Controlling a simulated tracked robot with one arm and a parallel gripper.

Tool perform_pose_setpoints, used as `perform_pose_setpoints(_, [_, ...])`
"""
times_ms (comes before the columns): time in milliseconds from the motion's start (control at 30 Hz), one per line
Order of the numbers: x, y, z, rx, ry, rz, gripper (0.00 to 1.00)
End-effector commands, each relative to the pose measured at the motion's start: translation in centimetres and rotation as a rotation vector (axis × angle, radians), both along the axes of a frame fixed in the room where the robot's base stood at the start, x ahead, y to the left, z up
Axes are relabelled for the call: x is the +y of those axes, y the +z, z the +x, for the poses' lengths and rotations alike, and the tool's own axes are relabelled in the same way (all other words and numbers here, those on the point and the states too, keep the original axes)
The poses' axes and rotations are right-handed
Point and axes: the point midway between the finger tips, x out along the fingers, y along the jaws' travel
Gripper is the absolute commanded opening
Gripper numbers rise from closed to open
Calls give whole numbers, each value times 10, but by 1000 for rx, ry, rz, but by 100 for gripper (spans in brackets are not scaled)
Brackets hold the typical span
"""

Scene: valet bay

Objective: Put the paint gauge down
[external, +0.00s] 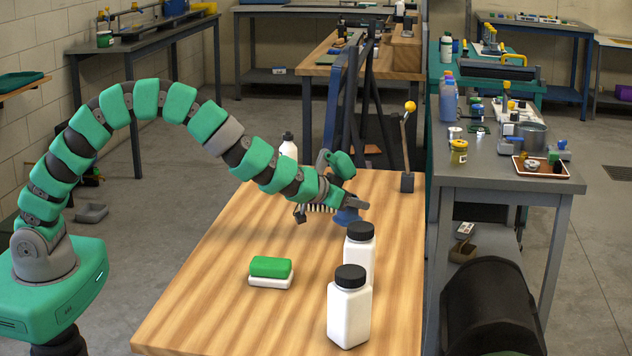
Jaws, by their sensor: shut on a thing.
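My gripper (348,206) is at the end of the green segmented arm, low over the far half of the wooden table. It is shut on a small blue thing (346,217), which I take to be the paint gauge. The gripper hides much of it, and I cannot tell whether it touches the tabletop. The wooden table (225,290) is bare at the front left.
Two white bottles with black caps stand close by, one behind (359,254) and one in front (349,310). A green-and-white block (271,270) lies to the left. A white bottle (288,146) and a yellow-knobbed lever (407,150) stand farther back.

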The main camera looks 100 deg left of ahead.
Motion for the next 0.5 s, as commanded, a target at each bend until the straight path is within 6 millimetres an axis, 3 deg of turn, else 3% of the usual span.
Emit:
perform_pose_setpoints(200, [4,1,8,-6,1,1,17])
perform_pose_setpoints(400, [3,-30,7,-3,1,-1,17])
perform_pose_setpoints(500, [3,-36,7,-3,1,1,17])
